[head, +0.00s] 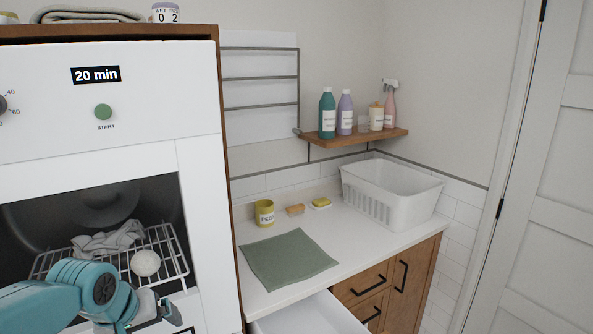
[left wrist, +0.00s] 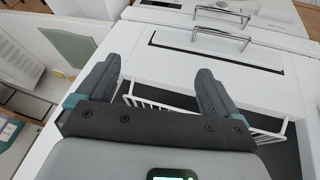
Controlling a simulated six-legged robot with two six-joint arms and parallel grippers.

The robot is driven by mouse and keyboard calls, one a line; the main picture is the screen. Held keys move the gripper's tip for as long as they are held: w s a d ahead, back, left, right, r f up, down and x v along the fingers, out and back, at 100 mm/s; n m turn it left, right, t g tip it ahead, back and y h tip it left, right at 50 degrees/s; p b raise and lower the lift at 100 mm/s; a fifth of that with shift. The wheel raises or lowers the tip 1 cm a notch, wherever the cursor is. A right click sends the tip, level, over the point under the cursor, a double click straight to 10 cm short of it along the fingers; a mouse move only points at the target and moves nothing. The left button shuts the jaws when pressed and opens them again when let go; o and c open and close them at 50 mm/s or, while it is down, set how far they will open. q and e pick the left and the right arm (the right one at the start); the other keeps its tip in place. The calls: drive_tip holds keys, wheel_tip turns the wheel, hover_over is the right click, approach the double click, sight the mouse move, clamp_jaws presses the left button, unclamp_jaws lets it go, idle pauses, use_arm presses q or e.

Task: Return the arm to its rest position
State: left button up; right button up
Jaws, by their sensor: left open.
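My left arm comes in from the lower left in the head view, teal and bent. Its grey left gripper (head: 162,312) is low in front of the open white machine (head: 203,200). In the left wrist view the two dark fingers of the left gripper (left wrist: 157,80) are spread wide with nothing between them. The white wire rack (left wrist: 150,103) shows beyond the fingers. My right gripper is in neither view.
In the machine's opening, a grey cloth (head: 105,240) and a white ball (head: 145,262) rest on the rack. Right of it, the counter holds a green mat (head: 288,258), a yellow cup (head: 264,213) and a white basket (head: 395,215). A drawer (head: 305,318) stands open below.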

use_arm(q)
drive_tip(key=s+d+f+m+g+h, duration=0.15)
drive_tip(key=d+f, duration=0.25)
drive_tip(key=f, duration=0.5)
drive_tip(key=s+d+f+h, duration=0.1)
drive_tip(key=s+d+f, duration=0.2)
drive_tip(key=f, duration=0.5)
drive_tip(key=s+d+f+m+g+h, duration=0.15)
drive_tip(key=d+f, duration=0.25)
drive_tip(key=f, duration=0.5)
drive_tip(key=s+d+f+g, duration=0.1)
drive_tip(key=s+d+f, duration=0.1)
drive_tip(key=s+f, duration=0.3)
drive_tip(key=s+d+f+g, duration=0.1)
drive_tip(key=s+f, duration=0.4)
drive_tip(key=s, duration=0.7)
drive_tip(key=shift+s+d+f, duration=0.2)
drive_tip(key=shift+d+f, duration=0.2)
drive_tip(key=shift+d, duration=0.35)
